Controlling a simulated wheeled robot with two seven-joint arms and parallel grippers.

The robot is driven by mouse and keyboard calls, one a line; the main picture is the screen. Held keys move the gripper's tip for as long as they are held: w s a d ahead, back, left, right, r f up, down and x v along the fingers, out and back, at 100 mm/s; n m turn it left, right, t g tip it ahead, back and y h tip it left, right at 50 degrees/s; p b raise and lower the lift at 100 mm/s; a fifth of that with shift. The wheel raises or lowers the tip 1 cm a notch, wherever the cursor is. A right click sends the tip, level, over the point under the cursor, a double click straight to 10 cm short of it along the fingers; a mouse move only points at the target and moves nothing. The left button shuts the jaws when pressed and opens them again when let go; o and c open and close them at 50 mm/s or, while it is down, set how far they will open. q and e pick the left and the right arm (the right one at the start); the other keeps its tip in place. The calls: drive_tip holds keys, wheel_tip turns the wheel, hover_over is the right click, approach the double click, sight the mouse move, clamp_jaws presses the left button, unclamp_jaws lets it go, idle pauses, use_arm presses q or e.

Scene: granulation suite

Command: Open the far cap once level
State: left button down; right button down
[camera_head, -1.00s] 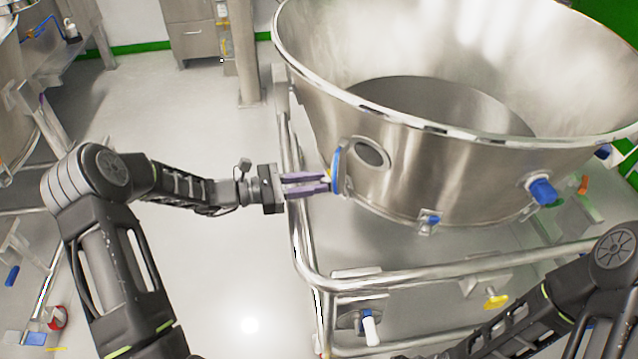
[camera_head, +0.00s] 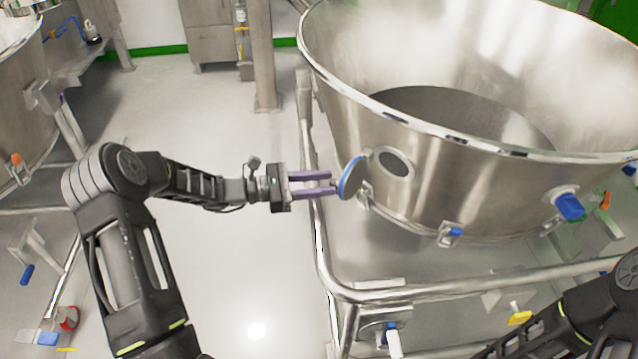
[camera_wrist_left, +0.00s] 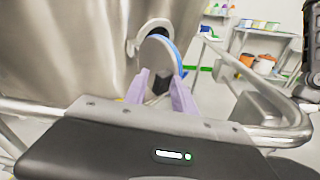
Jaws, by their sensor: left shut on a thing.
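The steel bowl vessel (camera_head: 440,185) stands in the upper right of the head view. On its left side is a round port (camera_head: 395,163), uncovered. The cap (camera_head: 352,178), a steel disc with a blue rim, stands swung out beside the port on its left; it also shows in the left wrist view (camera_wrist_left: 163,55). My left gripper (camera_head: 332,183), with purple fingers, is shut on the cap's edge; its fingers also show in the left wrist view (camera_wrist_left: 158,88). My right gripper is out of view; only part of that arm shows at the lower right.
A tubular steel frame (camera_head: 330,270) surrounds the vessel's base, close below my left gripper. A blue fitting (camera_head: 568,206) sits on the vessel's right. Another steel vessel (camera_head: 22,110) stands far left. The floor (camera_head: 225,260) between is clear.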

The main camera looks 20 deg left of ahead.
use_arm(q)
drive_tip(key=c, duration=1.5)
unclamp_jaws()
drive_tip(key=shift+w+d+r+t, duration=0.15)
drive_tip(key=shift+w+r+t, duration=0.15)
drive_tip(key=shift+w+r, duration=0.4)
drive_tip(key=shift+o, duration=0.7)
drive_tip(key=shift+w+d+f, duration=0.1)
drive_tip(key=shift+w+f, duration=0.15)
drive_tip(key=shift+w, duration=0.05)
drive_tip(key=shift+o, duration=1)
drive_tip(key=shift+w+d, duration=0.15)
drive_tip(key=shift+d, duration=0.05)
drive_tip(key=shift+c, duration=0.2)
drive_tip(key=shift+a, duration=0.25)
drive_tip(key=shift+c, duration=0.8)
drive_tip(key=shift+s, duration=0.2)
drive_tip(key=v, duration=0.8)
drive_tip(key=shift+s+d, duration=0.15)
drive_tip(key=shift+f, duration=0.15)
drive_tip(key=shift+c, duration=0.2)
